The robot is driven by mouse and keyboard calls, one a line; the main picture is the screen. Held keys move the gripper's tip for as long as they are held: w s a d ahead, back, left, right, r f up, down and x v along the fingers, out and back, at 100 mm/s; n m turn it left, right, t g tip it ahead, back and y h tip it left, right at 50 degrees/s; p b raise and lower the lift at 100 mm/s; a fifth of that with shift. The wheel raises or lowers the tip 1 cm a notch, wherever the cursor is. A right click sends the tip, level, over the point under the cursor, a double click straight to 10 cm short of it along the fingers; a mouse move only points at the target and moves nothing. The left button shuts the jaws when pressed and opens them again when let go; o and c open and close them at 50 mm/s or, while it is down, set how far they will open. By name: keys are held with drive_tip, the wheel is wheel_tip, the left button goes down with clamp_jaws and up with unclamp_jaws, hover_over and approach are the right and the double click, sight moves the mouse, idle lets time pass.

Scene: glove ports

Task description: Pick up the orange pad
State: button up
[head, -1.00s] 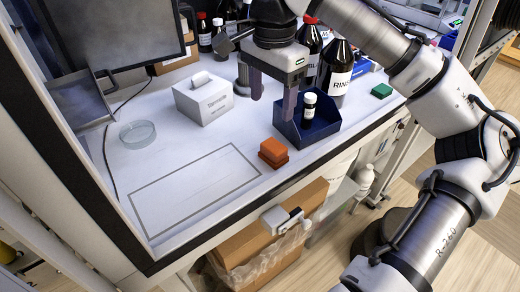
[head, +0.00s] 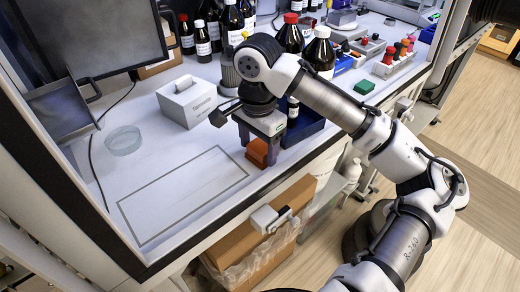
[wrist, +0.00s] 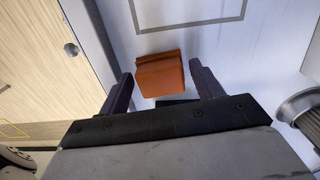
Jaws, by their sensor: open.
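The orange pad (head: 257,152) is a small block on the white worktop near its front edge, at the right end of the outlined rectangle. In the wrist view the orange pad (wrist: 160,75) shows between and just beyond my fingertips, with a dark edge below it. My gripper (head: 260,140) is open and points down over the pad, with one finger on each side. In the wrist view my gripper (wrist: 162,82) shows a gap between each finger and the pad. I cannot tell how far the fingertips reach down beside it.
A blue bin (head: 300,128) stands close to the right of my gripper, partly hidden by my arm. A white box (head: 187,102) stands behind to the left. A glass dish (head: 123,140) sits farther left. The outlined rectangle (head: 185,195) is bare. Brown bottles stand behind.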

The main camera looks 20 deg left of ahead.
drive_tip(key=shift+f, duration=0.45)
drive_tip(key=c, duration=0.7)
drive_tip(key=shift+c, duration=0.2)
drive_tip(key=shift+r, duration=0.15)
